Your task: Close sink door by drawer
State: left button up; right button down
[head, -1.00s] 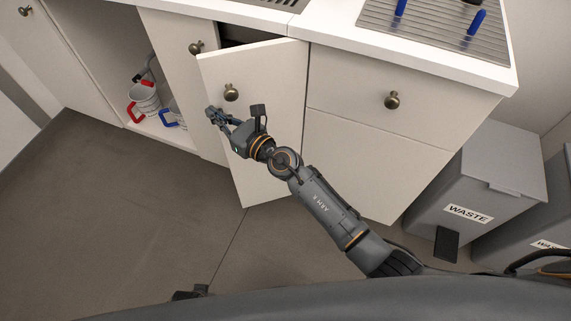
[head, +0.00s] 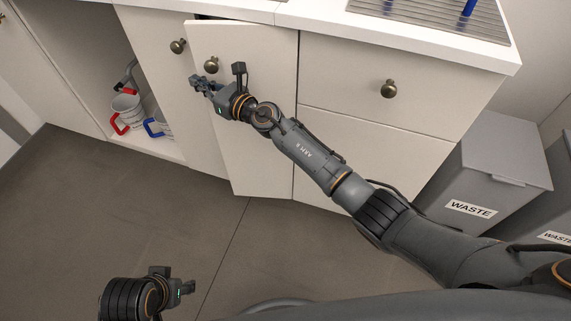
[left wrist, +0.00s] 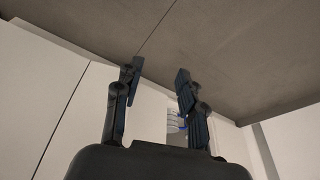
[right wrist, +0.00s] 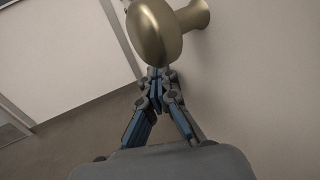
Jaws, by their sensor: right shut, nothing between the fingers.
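The sink door (head: 258,75) is the white cabinet door beside the drawer (head: 345,65). It stands slightly ajar, its top left corner a little out from the cabinet front. Its round brass knob (head: 211,65) also shows large in the right wrist view (right wrist: 155,35). My right gripper (head: 198,85) is shut and empty, just below the knob at the door's left side; I cannot tell whether it touches the door. It also shows in the right wrist view (right wrist: 156,82). My left gripper (head: 188,287) is low at the front, away from the door; its fingers are apart in the left wrist view (left wrist: 158,75).
Grey waste bins (head: 485,150) stand at right. The brown floor (head: 90,220) in front is clear.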

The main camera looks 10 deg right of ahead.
aim_at(210, 79)
jog(key=w+b, duration=0.2)
jog(key=shift+w+d+f, duration=0.15)
jog(key=shift+w+d, duration=0.2)
jog(key=shift+w, duration=0.05)
jog(key=shift+w+b, duration=0.25)
jog(key=shift+b, duration=0.1)
pick_arm(q)
jog(key=w+d+r+t+h+b, duration=0.1)
jog(key=w+r+t, duration=0.4)
jog(key=w, duration=0.5)
jog(key=shift+d+r+t+h+b, duration=0.4)
jog(key=shift+d+t, duration=0.4)
jog(key=shift+d, duration=0.4)
pick_arm(e)
jog(key=shift+w+d, duration=0.25)
jog(key=shift+w, duration=0.3)
jog(key=shift+w+d, duration=0.2)
jog(key=shift+w, duration=0.35)
pick_arm(q)
jog(key=shift+a+f, duration=0.1)
jog(key=shift+f, duration=0.1)
pick_arm(e)
jog(key=shift+s, duration=0.1)
